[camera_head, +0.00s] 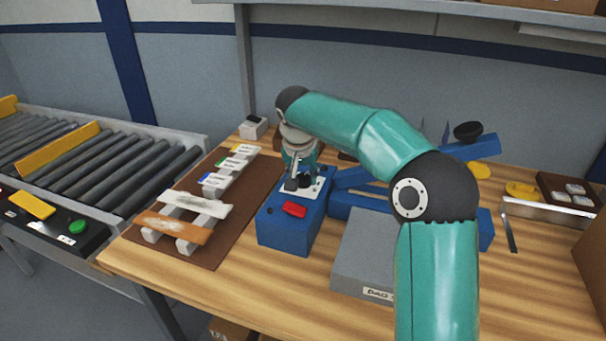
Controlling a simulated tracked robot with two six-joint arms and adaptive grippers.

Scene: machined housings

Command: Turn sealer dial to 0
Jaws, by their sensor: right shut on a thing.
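A blue box (282,232) with a pale top plate and a red rocker switch (294,209) stands on the wooden table. A small dark knob, which I take to be the sealer dial, sits on that plate and is mostly hidden by my right gripper. My right gripper (297,182) points down over the plate and is shut on the dial. The dial's marks and pointer are too small and covered to read. More blue sealer parts (358,180) lie right of the box, partly behind my right arm. My left gripper is out of view.
A brown board (244,222) with a white rack and strips lies left of the box. A grey box (362,255) stands to the right, close to my arm. A roller conveyor (95,165) runs at the left. The table's front strip is clear.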

